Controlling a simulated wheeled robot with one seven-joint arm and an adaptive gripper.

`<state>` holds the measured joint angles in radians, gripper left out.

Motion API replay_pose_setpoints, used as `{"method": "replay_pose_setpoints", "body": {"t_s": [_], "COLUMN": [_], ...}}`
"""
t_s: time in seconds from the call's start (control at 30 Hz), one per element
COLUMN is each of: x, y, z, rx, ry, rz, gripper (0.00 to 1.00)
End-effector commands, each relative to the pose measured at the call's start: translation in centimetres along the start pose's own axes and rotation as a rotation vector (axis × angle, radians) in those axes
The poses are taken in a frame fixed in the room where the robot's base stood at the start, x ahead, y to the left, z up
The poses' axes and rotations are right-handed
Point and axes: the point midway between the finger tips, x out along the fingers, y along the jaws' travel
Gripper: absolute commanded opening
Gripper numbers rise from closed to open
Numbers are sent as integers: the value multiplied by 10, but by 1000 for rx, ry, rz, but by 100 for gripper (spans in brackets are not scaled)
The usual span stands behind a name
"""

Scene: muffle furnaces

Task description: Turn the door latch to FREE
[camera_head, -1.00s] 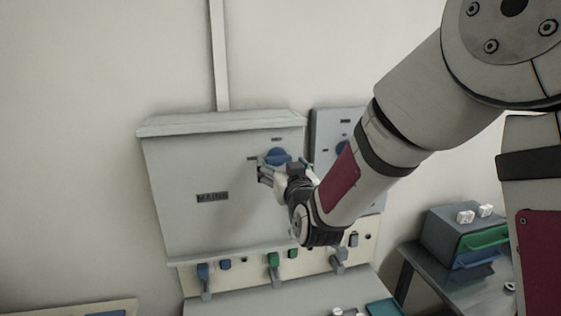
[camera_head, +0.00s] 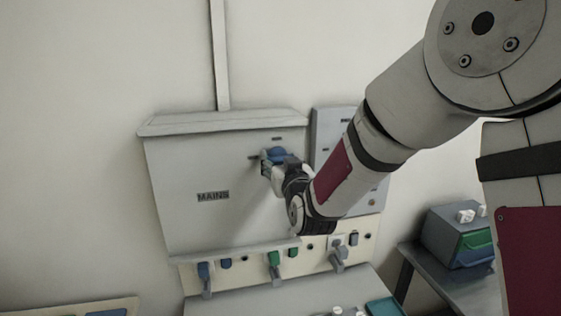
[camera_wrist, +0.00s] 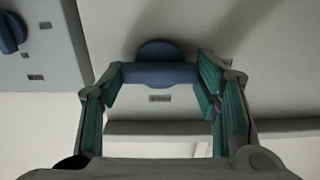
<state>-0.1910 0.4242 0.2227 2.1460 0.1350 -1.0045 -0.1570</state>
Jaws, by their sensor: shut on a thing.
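The latch is a blue rotary knob with a thick bar handle, on the upper right of the grey cabinet door (camera_head: 180,165) marked MAINS. In the head view its top (camera_head: 277,153) shows just above my gripper (camera_head: 268,163), which hides the rest. In the wrist view the bar (camera_wrist: 160,73) lies crosswise between the teal-padded fingers of my gripper (camera_wrist: 161,82), with a finger at each end. My gripper is shut on it. A small label (camera_wrist: 160,98) shows beside the knob, too small to read.
A second grey panel (camera_head: 330,125) stands right of the cabinet, and its blue knob (camera_wrist: 10,32) shows in the wrist view. Below the door is a cream strip with blue (camera_head: 203,270) and green (camera_head: 274,259) switches. A drawer box (camera_head: 455,238) stands on a side table at right.

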Motion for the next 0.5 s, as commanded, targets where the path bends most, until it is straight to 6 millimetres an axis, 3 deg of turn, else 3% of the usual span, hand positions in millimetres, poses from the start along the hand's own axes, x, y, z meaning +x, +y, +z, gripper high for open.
{"method": "replay_pose_setpoints", "body": {"t_s": [0.27,0.5], "x": [0,1], "y": [1,2], "z": [0,1], "rx": [99,292], "ry": [0,0], "rz": [1,2], "gripper": [29,29]}}
